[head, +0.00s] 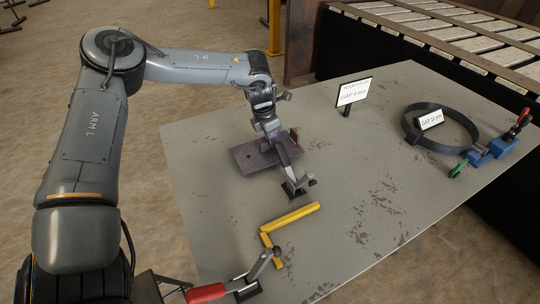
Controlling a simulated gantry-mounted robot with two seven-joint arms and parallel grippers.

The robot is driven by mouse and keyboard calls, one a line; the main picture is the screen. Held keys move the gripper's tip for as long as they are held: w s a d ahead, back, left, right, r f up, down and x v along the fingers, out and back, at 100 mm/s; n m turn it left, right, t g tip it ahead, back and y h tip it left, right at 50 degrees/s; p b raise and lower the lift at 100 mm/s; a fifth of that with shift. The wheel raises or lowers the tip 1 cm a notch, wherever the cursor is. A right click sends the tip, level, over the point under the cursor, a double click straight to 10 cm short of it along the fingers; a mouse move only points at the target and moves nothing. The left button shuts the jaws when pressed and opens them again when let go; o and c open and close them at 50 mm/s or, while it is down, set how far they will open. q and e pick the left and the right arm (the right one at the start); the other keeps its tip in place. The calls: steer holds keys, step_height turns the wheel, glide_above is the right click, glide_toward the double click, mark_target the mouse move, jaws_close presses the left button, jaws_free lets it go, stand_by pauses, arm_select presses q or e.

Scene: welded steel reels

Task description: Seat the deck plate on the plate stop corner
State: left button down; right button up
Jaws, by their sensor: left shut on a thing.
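The deck plate (250,158) is a flat grey-purple plate with a small hole near its left end. It is behind the yellow plate stop corner (291,217), an L-shaped bar fixed on the table, and apart from it. My left gripper (273,138) is shut on the deck plate, over its right part, and partly hides it. I cannot tell whether the plate touches the table or hangs just above it. My right gripper is out of view.
A toggle clamp (298,186) stands between plate and corner; another with a red handle (206,293) is at the front edge. A dark ring (467,119), a blue clamp (491,152) and a sign (354,91) are to the right. The table's middle is clear.

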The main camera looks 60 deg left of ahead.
arm_select(q)
steer(key=shift+w+r+p, duration=0.15)
steer(key=shift+r+p, duration=1.25)
steer(key=shift+r, duration=0.75)
steer(key=shift+w+p+v, duration=0.15)
steer(key=shift+p+v, duration=0.45)
steer(key=shift+v, duration=0.15)
steer(key=shift+w+p+v, duration=0.15)
steer(key=shift+p+v, duration=0.45)
steer(key=shift+v, duration=0.1)
steer(key=shift+d+r, duration=0.1)
steer(key=shift+r, duration=0.1)
steer(key=shift+s, duration=0.1)
